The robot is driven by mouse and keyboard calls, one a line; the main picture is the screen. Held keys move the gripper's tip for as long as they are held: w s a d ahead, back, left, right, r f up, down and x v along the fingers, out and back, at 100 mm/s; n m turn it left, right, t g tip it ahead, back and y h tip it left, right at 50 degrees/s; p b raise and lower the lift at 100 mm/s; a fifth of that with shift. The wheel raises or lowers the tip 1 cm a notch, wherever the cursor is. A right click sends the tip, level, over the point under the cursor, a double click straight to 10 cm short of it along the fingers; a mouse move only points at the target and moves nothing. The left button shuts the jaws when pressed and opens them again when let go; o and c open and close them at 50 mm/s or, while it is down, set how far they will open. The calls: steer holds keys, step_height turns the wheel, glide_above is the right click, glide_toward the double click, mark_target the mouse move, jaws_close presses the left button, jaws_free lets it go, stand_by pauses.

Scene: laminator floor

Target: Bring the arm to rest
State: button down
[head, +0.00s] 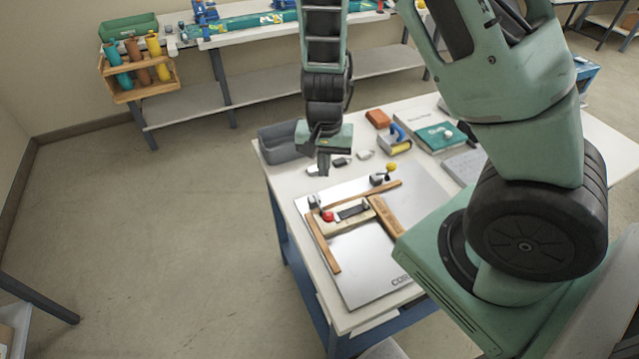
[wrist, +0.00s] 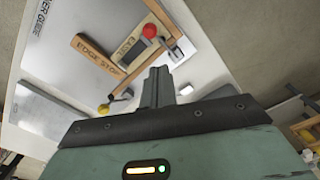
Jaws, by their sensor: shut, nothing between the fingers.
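My gripper (head: 323,164) hangs from my arm above the back left part of the white table (head: 290,174). It is shut and empty, pointing down, apart from the things below it. In the wrist view the shut fingers (wrist: 158,88) show at the middle, over the table's edge. My upper arm and its joints fill the right side of the head view and hide part of the table.
A metal plate (head: 370,271) on the table carries wooden strips and a block with a red knob (head: 328,216). A grey bin (head: 281,142), a teal book (head: 441,137) and an orange block (head: 378,118) lie behind. Open floor (head: 160,230) is at left.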

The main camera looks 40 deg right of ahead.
steer(key=shift+r, duration=0.4)
